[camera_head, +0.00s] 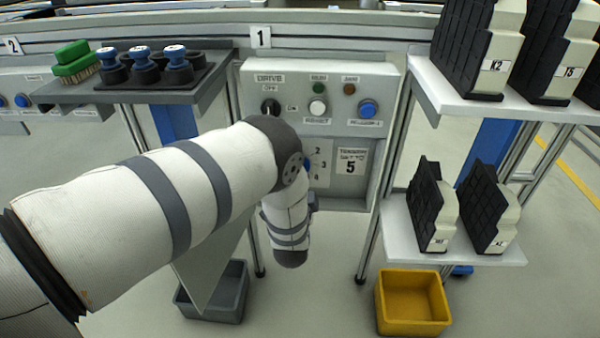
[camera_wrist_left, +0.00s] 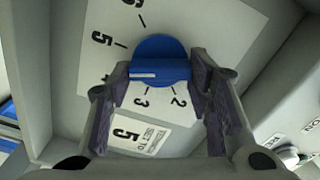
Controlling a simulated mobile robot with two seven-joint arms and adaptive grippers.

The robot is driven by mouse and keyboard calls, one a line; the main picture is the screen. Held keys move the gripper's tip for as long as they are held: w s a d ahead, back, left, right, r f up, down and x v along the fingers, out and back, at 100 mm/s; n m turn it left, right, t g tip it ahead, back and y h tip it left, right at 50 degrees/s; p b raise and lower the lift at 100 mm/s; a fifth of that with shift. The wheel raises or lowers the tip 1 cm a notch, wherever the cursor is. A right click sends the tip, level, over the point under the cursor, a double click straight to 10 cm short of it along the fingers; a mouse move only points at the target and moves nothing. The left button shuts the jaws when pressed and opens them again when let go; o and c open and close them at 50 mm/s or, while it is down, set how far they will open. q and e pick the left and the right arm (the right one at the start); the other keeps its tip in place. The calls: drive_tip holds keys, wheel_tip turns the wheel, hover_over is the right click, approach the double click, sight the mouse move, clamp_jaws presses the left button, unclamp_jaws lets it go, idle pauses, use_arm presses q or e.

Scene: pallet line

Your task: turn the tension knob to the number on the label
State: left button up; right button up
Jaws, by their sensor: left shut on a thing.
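The blue tension knob (camera_wrist_left: 160,58) sits on a white dial plate in the left wrist view. My left gripper (camera_wrist_left: 160,77) is shut on it, one finger on each side. The knob's white pointer line points left in that view, between the printed 5 and 3, where a finger partly hides the scale. The 2 and part of a 6 also show. The label (camera_wrist_left: 141,134) beside the dial reads 5; it also shows in the head view (camera_head: 350,168). There, my left arm hides the gripper and most of the knob. My right gripper is not in view.
The drive panel (camera_head: 265,92) above the dial has a black switch, a white button and a blue button (camera_head: 368,108). Shelves with black-and-cream blocks (camera_head: 490,65) stand right. A tray (camera_head: 155,75) with blue-topped stampers stands left. A grey bin and a yellow bin (camera_head: 411,302) are below.

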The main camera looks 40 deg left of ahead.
use_arm(q)
drive_tip(key=shift+f+m+b, duration=0.15)
drive_tip(key=shift+m+b, duration=0.2)
drive_tip(key=shift+m, duration=1.75)
drive_tip(key=shift+s, duration=0.1)
drive_tip(key=o, duration=1.1)
drive_tip(key=shift+o, duration=0.2)
drive_tip(key=v, duration=1.2)
